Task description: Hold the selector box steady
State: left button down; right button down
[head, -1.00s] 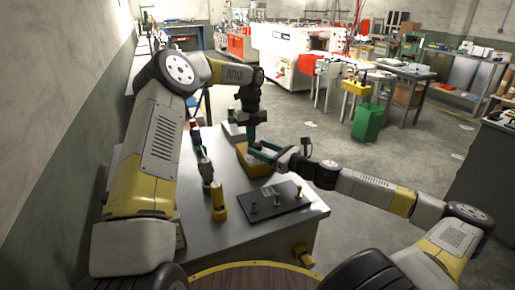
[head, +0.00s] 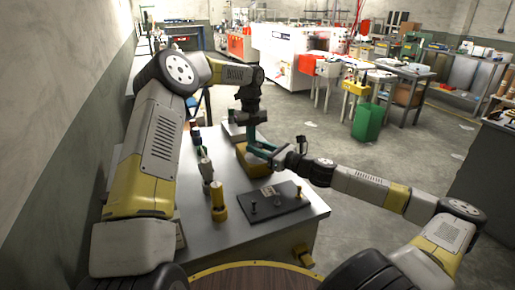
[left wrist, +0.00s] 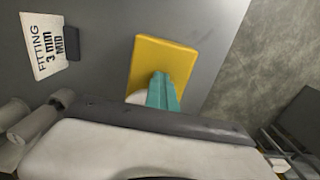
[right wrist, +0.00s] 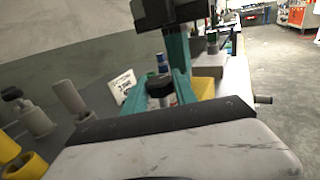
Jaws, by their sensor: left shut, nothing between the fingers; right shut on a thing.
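The selector box (head: 243,150) is a yellow block on the grey bench, partly covered by my arms. Its yellow top shows in the left wrist view (left wrist: 165,60), with a whitish round part at its edge. My left gripper (head: 249,133) comes down from above with its teal fingers shut and empty, over the box. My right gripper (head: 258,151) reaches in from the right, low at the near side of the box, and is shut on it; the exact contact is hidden. In the right wrist view a dark knob (right wrist: 160,88) shows between teal parts.
A dark plate (head: 272,203) with small posts lies on the bench nearer me.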

jog(key=shift+f+n+g+y, duration=0.1)
jog(key=shift+n+g+y, duration=0.2)
jog(key=shift+g, duration=0.1)
jog(key=n+g+y, duration=0.1)
jog(key=n+g, duration=0.2)
jog(key=g, duration=0.1)
jog(key=shift+a+y, duration=0.1)
jog(key=shift+y, duration=0.3)
jog(key=n+g, duration=0.1)
jog(key=g, duration=0.1)
jog(key=n+g+y, duration=0.1)
jog(key=n+g, duration=0.1)
jog(key=g, duration=0.1)
jog(key=shift+w+n+g, duration=0.1)
jog(key=shift+n+g, duration=0.2)
jog(key=n+g, duration=0.3)
jog(key=g, duration=0.2)
jog(key=shift+n+g+h, duration=1.1)
jog(key=shift+n+g, duration=0.5)
jog(key=shift+g, duration=0.9)
jog(key=c, duration=1)
grip_release()
